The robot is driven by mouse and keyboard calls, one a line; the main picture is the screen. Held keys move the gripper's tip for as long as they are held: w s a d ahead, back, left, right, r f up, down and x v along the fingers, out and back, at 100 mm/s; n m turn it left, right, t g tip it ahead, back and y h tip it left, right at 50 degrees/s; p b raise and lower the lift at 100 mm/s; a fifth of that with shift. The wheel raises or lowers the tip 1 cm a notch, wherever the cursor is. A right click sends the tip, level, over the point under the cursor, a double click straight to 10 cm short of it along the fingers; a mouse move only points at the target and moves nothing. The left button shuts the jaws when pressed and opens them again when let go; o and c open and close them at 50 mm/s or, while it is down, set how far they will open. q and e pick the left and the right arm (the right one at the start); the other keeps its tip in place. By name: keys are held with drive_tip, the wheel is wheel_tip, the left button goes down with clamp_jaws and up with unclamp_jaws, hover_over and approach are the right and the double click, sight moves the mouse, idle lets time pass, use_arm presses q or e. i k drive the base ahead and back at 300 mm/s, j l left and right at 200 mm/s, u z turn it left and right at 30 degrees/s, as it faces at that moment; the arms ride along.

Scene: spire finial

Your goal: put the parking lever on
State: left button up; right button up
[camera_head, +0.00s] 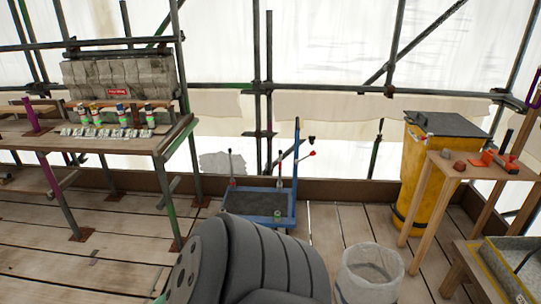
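A low blue trolley (290,208) with a dark deck stands on the planks at the middle, against the toe board. A blue upright post (296,150) rises from its right side. A thin lever with a red knob (312,153) slants up to the right beside the post. Another thin lever with a dark knob (230,152) stands at the trolley's left, with a reddish base. I cannot tell which lever is the parking lever, or its on or off position. Neither of my grippers shows. The dark ribbed body at the bottom middle hides the floor in front of the trolley.
A workbench (135,142) with bottles and small packets stands at left. A white-lined bin (370,275) is on the floor right of centre. A yellow container (408,175) and a wooden table (480,168) stand at right. Plank floor (335,228) is clear between trolley and bin.

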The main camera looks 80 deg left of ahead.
sight(313, 153)
drive_tip(key=i+j+u, duration=0.1)
drive_tip(key=u, duration=1.95)
drive_tip(key=i+l+u, duration=0.45)
drive_tip(key=i+l, duration=0.15)
drive_tip(key=l, duration=0.1)
